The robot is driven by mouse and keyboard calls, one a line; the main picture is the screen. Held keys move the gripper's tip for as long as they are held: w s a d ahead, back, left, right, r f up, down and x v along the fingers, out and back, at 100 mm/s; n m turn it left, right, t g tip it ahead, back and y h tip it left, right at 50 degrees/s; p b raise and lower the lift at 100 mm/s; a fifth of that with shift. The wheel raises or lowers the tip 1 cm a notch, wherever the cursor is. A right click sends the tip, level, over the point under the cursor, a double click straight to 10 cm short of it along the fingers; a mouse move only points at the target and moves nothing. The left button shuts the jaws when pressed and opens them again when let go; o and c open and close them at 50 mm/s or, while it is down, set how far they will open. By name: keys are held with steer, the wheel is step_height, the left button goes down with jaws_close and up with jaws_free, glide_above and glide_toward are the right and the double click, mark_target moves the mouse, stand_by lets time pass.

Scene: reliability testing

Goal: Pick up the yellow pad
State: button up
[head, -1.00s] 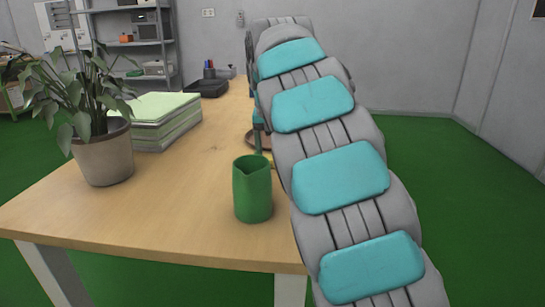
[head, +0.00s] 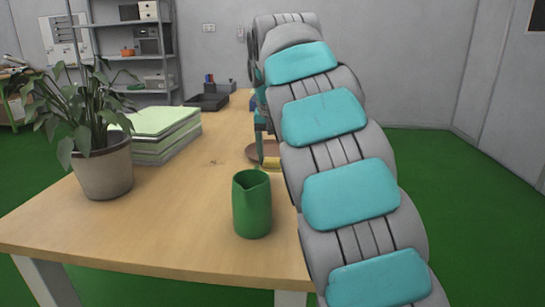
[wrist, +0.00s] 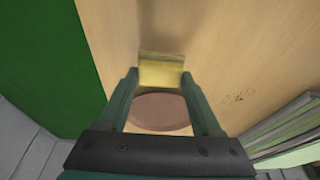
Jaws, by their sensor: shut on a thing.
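The yellow pad (wrist: 161,72) sits between the two green fingertips of my gripper (wrist: 160,77) in the wrist view. My gripper is shut on it. In the head view a small yellow part of the pad (head: 270,162) shows beside my arm, near the brown round plate. The rest of the pad and most of my gripper are hidden behind my arm there. I cannot tell how far the pad is above the table.
A brown round plate (wrist: 158,112) lies on the wooden table (head: 190,215). A green jug (head: 252,204) stands near the front edge. A potted plant (head: 103,170) and a stack of green-covered papers (head: 165,135) are at left. A dark tray (head: 207,102) is farther back.

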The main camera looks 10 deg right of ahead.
steer(key=s, duration=0.4)
steer(key=s+d+b, duration=0.1)
steer(key=s, duration=0.4)
steer(key=s+d+r, duration=0.1)
steer(key=s, duration=0.4)
steer(key=shift+s+d+r, duration=0.1)
steer(key=shift+s+d, duration=0.1)
steer(key=shift+s, duration=0.05)
steer(key=o, duration=0.8)
steer(key=c, duration=0.6)
steer(key=shift+c, duration=0.2)
